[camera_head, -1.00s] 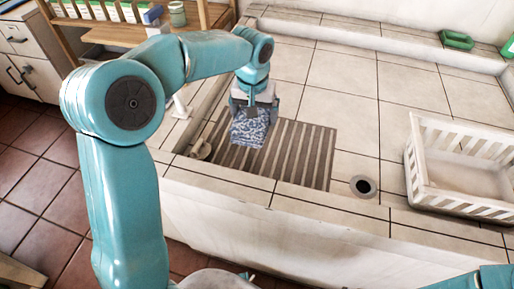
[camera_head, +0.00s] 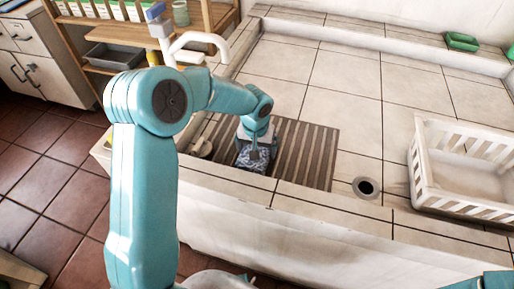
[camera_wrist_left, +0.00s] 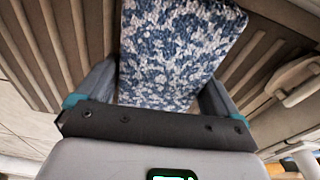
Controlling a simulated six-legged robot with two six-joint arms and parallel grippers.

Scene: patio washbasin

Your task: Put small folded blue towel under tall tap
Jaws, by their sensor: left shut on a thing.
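The small folded blue towel (camera_head: 254,160), blue and white patterned, is between the fingers of my left gripper (camera_head: 253,148) at the near-left part of the slatted grate. In the left wrist view the towel (camera_wrist_left: 178,48) spans the gap between both fingers, and my left gripper (camera_wrist_left: 158,88) is shut on it. I cannot tell whether the towel touches the slats. A tall white tap (camera_head: 200,40) with a blue top stands behind my left arm, which hides its lower part. My right gripper is not in view.
The brown slatted grate (camera_head: 305,155) lies in the tiled basin. A small beige dish (camera_head: 201,149) is left of the towel. A round drain (camera_head: 366,187) and a white slatted crate (camera_head: 425,180) are to the right. A green dish (camera_head: 462,41) sits on the back ledge.

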